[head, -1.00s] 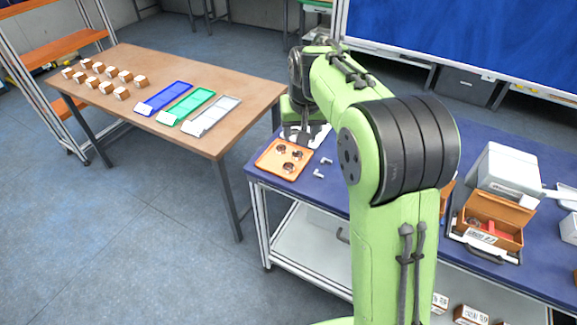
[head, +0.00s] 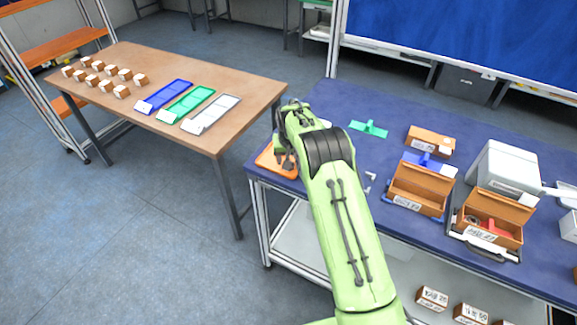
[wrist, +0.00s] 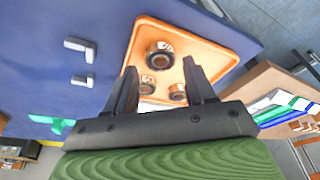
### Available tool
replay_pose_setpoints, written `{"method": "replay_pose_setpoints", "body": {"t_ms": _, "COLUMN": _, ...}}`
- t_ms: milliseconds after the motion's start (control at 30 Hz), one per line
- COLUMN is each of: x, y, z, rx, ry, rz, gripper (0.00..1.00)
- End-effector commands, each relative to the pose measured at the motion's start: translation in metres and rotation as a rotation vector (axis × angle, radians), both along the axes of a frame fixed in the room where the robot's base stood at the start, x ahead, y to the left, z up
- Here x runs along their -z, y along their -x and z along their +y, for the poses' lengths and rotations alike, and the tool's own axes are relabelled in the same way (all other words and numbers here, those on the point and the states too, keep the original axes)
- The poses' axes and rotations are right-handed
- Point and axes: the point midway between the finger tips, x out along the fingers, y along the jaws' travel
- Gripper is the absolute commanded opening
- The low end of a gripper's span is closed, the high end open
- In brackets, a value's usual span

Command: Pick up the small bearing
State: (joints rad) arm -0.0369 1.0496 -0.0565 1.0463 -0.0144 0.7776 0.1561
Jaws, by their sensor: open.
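The orange tray (head: 268,162) lies at the left end of the blue table. My arm hides most of it in the head view. In the wrist view the tray (wrist: 205,46) holds three dark, ring-shaped bearings. One bearing (wrist: 158,56) looks largest; the other two, a left one (wrist: 147,85) and a right one (wrist: 178,93), look smaller. I cannot tell surely which of these two is smallest. My gripper (wrist: 160,68) is open over the tray, its fingers on either side of the bearings in the picture. Nothing is held. In the head view my gripper (head: 286,160) is partly hidden.
Small white fittings (wrist: 80,62) lie on the blue table beside the tray. A green tool (head: 369,129), open brown boxes (head: 419,187) and a white device (head: 503,168) stand to the right. The brown table (head: 215,140) at left bears small boxes and three coloured trays.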

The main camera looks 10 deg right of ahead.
Motion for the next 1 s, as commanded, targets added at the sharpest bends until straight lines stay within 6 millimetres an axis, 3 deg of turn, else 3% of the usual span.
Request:
{"method": "replay_pose_setpoints", "body": {"t_ms": 133, "x": 0.024, "y": -0.006, "z": -0.001, "rx": 0.0, "ry": 0.0, "rz": 0.002, "gripper": 0.54}}
{"method": "replay_pose_setpoints", "body": {"t_ms": 367, "x": 0.027, "y": -0.008, "z": -0.001, "rx": 0.0, "ry": 0.0, "rz": 0.0, "gripper": 0.54}}
{"method": "replay_pose_setpoints", "body": {"t_ms": 667, "x": 0.027, "y": -0.008, "z": -0.001, "rx": 0.0, "ry": 0.0, "rz": 0.001, "gripper": 0.12}}
{"method": "replay_pose_setpoints", "body": {"t_ms": 867, "x": 0.026, "y": -0.008, "z": -0.001, "rx": -0.001, "ry": 0.0, "rz": 0.0, "gripper": 0.1}}
{"method": "replay_pose_setpoints", "body": {"t_ms": 1000, "x": 0.01, "y": -0.009, "z": -0.001, "rx": 0.0, "ry": 0.0, "rz": -0.005, "gripper": 0.1}}
